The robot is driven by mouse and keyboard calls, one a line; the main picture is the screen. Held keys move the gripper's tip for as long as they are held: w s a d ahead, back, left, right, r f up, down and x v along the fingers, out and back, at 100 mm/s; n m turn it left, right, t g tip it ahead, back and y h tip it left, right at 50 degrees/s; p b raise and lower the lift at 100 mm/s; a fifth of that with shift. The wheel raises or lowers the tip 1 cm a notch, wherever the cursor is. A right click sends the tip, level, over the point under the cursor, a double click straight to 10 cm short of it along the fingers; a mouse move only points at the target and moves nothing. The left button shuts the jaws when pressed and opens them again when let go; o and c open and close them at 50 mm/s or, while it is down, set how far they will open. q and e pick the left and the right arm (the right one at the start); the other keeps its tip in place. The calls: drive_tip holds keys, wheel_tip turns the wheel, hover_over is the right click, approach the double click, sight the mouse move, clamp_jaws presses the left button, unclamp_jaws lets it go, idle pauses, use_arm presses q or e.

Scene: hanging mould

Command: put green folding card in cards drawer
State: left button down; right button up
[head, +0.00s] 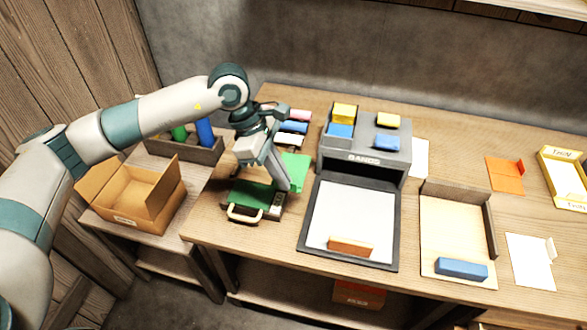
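A green card shows as a green panel (297,165) behind my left gripper and a second green panel (250,193) in front of it. I cannot tell whether the two are joined. The front panel lies by a pale handle and a small grey fixture. My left gripper (284,186) points down over the green pieces, and its fingers hide part of them. I cannot tell whether it is touching or gripping one. A grey unit (362,157) has a hard-to-read label, and a grey-rimmed tray with a white floor (310,220) extends in front of it. My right gripper is not in view.
Yellow and blue blocks sit on the grey unit. A brown block (350,247) lies in the tray's front. A wooden tray (455,225) with a blue block (461,269) stands right. An open cardboard box (150,205) and a bin (190,150) are left.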

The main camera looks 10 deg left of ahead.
use_arm(q)
drive_tip(key=s+a+r+m+g+y, duration=0.2)
drive_tip(key=s+a+m+g+y, duration=0.2)
drive_tip(key=m, duration=1.3)
drive_tip(key=shift+s+a+r+m+y, duration=0.25)
drive_tip(key=shift+s+a, duration=1.2)
drive_tip(key=shift+s, duration=0.95)
drive_tip(key=shift+s+d+f, duration=0.1)
drive_tip(key=shift+f, duration=0.05)
